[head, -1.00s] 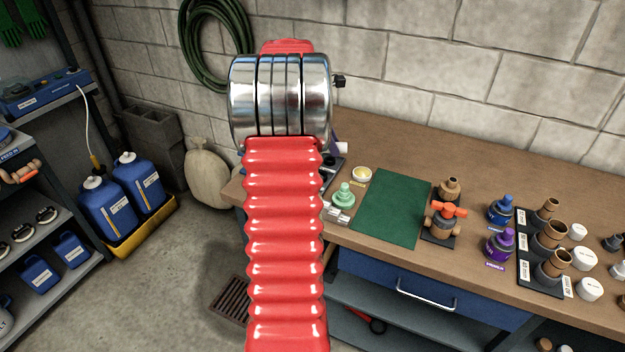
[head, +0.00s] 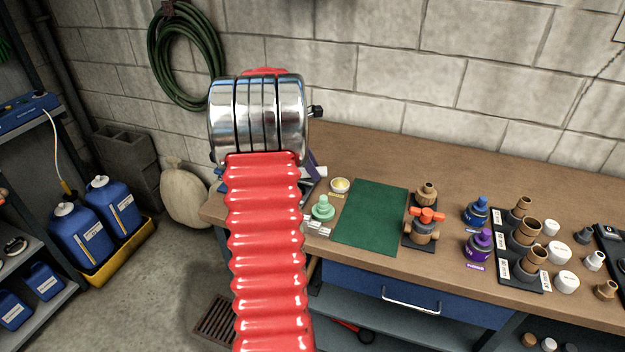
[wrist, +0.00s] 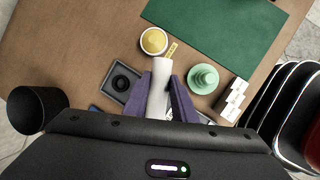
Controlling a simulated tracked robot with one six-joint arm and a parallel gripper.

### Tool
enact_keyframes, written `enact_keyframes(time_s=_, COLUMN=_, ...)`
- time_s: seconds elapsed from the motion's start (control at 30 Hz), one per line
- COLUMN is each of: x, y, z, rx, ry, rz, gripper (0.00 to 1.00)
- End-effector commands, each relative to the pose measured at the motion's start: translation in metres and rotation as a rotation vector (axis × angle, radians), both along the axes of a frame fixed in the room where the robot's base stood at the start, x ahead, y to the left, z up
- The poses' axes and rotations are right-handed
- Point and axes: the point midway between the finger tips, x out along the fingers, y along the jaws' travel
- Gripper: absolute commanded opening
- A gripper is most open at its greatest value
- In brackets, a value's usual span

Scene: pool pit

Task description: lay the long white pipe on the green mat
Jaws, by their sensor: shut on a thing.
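The green mat (head: 370,218) lies flat and bare on the workbench; in the wrist view it shows at the top (wrist: 215,35). My gripper (wrist: 162,92) is shut on the long white pipe (wrist: 161,72), which sits between its purple pads. The pipe's free end points toward the yellow bowl and the mat, and it is apart from the mat. In the head view my red arm hides most of the gripper; a short white end of the pipe (head: 320,172) shows at its right, left of the mat. The rest of the pipe is hidden.
A yellow-filled bowl (wrist: 154,41) and a green fitting (wrist: 203,78) stand close to the pipe. White boxes (wrist: 232,98) are beside the fitting. A valve with an orange handle (head: 424,225) stands right of the mat. Purple (head: 479,243) and blue bottles (head: 476,211) are further right.

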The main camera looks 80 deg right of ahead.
Motion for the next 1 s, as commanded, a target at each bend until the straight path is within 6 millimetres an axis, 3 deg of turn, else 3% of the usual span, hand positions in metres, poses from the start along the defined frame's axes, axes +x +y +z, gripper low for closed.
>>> enact_keyframes(time_s=0.27, x=0.001, y=0.000, z=-0.001, rx=0.000, ry=0.000, rz=0.000, gripper=0.01)
enact_keyframes(time_s=0.67, x=0.001, y=0.001, z=-0.048, rx=0.001, ry=0.001, rz=0.002, gripper=0.01)
enact_keyframes(time_s=1.0, x=0.002, y=0.001, z=-0.050, rx=0.000, ry=-0.001, rz=0.002, gripper=0.01)
